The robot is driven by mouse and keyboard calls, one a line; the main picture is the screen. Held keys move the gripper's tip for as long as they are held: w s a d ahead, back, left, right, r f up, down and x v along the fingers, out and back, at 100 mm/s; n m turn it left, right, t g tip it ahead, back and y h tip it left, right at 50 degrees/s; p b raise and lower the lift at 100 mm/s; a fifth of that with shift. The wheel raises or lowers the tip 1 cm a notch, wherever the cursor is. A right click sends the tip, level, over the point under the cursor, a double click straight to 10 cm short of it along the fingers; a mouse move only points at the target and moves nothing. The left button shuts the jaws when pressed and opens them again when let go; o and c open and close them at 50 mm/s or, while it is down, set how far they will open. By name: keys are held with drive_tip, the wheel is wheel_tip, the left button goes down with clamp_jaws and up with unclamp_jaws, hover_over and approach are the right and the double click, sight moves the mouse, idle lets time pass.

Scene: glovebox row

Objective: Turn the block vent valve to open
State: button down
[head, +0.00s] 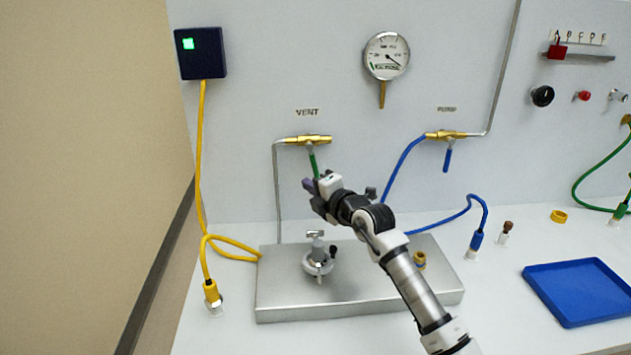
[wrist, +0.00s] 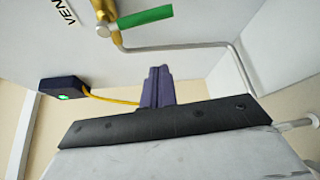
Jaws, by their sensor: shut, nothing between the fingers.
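The vent valve is a brass body (head: 308,140) under the VENT label on the back panel, with a green handle (head: 313,163) hanging almost straight down, across the line of the body. In the wrist view the green handle (wrist: 145,19) and the brass body (wrist: 107,10) are at the top. My gripper (head: 308,184) is just below the handle's lower end in the head view. Its purple fingers (wrist: 158,86) are shut together and empty. In the wrist view they appear apart from the handle. The head view does not clearly show the gap.
A grey pipe (head: 279,195) runs from the vent valve down to a metal plate (head: 280,305), which carries a clamp-like fitting (head: 318,262). The PUMP valve (head: 446,136) with a blue handle is to the right. A gauge (head: 386,56) hangs above. A blue tray (head: 580,292) lies front right.

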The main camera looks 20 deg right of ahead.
sight(313, 161)
drive_tip(key=w+d+p, duration=0.2)
drive_tip(key=w, duration=0.3)
drive_tip(key=shift+w+d, duration=0.2)
drive_tip(key=shift+w, duration=0.1)
drive_tip(key=shift+d+r, duration=0.1)
drive_tip(key=shift+d, duration=0.1)
idle(0.3)
drive_tip(key=shift+a+b, duration=0.1)
drive_tip(key=shift+b, duration=0.2)
